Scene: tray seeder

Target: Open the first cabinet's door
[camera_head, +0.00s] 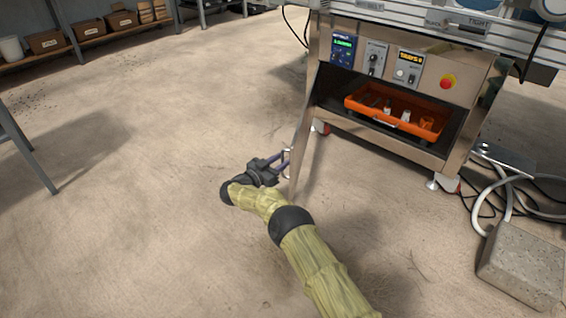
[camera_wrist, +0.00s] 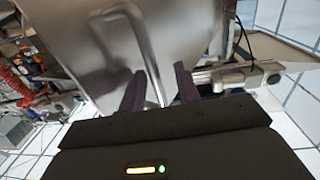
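The steel cabinet (camera_head: 472,118) stands at the upper right in the head view, and its front opening is uncovered. Its door (camera_head: 303,135) is swung out on the left side, seen nearly edge-on. My gripper (camera_head: 286,160) is at the door's left face, near its free end. In the wrist view the door's metal panel (camera_wrist: 195,30) fills the upper middle, with a bent bar handle (camera_wrist: 150,70) on it. The fingers of my gripper (camera_wrist: 159,88) stand apart on either side of the bar, with visible gaps. Contact with the handle cannot be made out.
An orange tray (camera_head: 366,108) holding small items sits inside the cabinet. A concrete block (camera_head: 524,262) and white hoses (camera_head: 478,205) lie on the floor at right. A shelf with boxes (camera_head: 88,29) is at upper left. The floor left of the door is clear.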

